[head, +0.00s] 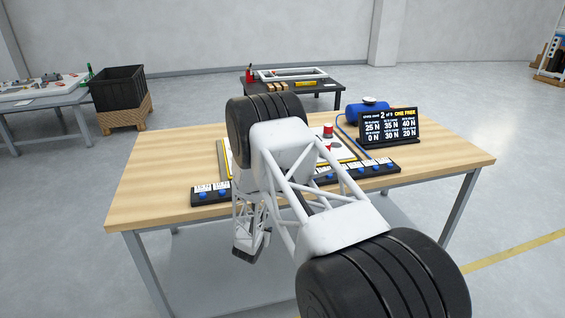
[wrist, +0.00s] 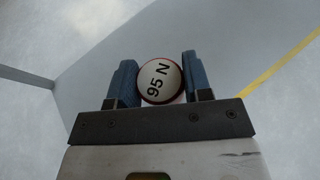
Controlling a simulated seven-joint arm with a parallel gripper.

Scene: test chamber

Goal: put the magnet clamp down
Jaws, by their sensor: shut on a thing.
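My gripper (wrist: 158,68) is shut on the magnet clamp (wrist: 160,80), which has a round white face marked "95 N" and a red rim. The two blue fingers hold it from either side. In the head view my gripper (head: 250,245) hangs low at the table's front edge, left of the middle. The clamp cannot be made out there. The wrist view shows grey floor and a yellow line around the clamp, no table top. Two similar red-and-white pieces (head: 328,131) show on the table, partly behind my arm.
The wooden table (head: 150,175) has bare top at left and right. Black strips with blue knobs (head: 372,171) lie along its front part. A yellow-edged board is mostly hidden by my arm. A black sign (head: 388,128) and blue tank (head: 366,109) stand at back right.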

